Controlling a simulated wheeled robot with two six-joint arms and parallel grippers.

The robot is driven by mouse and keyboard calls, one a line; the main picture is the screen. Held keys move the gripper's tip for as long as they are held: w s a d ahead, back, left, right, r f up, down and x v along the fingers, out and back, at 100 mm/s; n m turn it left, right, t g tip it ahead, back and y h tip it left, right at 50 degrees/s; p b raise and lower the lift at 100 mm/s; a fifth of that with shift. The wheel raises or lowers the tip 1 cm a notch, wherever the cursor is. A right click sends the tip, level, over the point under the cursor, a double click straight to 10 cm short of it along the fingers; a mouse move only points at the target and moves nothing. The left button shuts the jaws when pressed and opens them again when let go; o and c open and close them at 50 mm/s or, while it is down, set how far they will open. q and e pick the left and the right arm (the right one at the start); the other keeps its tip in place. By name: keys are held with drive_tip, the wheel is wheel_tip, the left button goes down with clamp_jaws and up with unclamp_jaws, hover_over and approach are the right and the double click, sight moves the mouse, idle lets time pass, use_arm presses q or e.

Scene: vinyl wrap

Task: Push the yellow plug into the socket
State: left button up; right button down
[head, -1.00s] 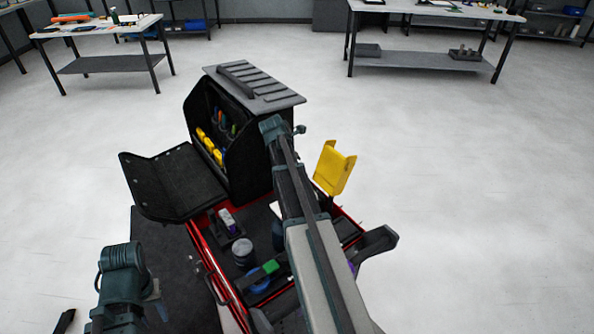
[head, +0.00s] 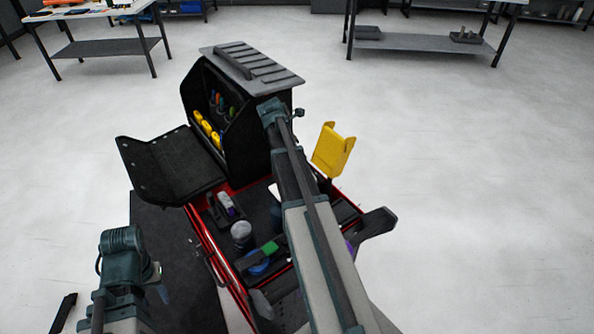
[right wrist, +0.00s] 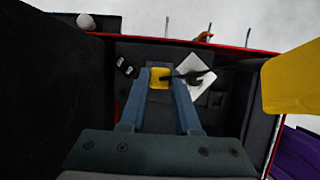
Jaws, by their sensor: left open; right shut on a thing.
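The yellow plug (right wrist: 160,77) is between the fingertips of my right gripper (right wrist: 162,84) in the right wrist view, with a black cord-like part running right from it. My right gripper is shut on it, over the dark cart interior. A small dark block with two light-rimmed openings (right wrist: 125,67), perhaps the socket, lies left of the plug and apart from it. My right arm hides the plug and this gripper in the head view. My left gripper (head: 158,284) is open and empty at the lower left, only partly visible.
The red-edged cart (head: 206,252) holds a grey-topped cylinder (head: 241,233) and other tools. A black tool cabinet (head: 262,143) stands at its back. A yellow holder (head: 333,150) rises at the right; a white sheet (right wrist: 198,78) lies near the plug. The floor to the right is clear.

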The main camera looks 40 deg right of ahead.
drive_tip(key=shift+f+b, duration=0.7)
drive_tip(key=shift+f, duration=0.05)
idle(1.2)
idle(0.3)
drive_tip(key=c, duration=0.5)
unclamp_jaws()
drive_tip(key=shift+c, duration=0.2)
drive_tip(key=shift+r, duration=0.15)
drive_tip(key=p+v, duration=1.2)
drive_tip(key=v, duration=0.1)
drive_tip(key=shift+r+p, duration=0.25)
drive_tip(key=shift+p, duration=0.15)
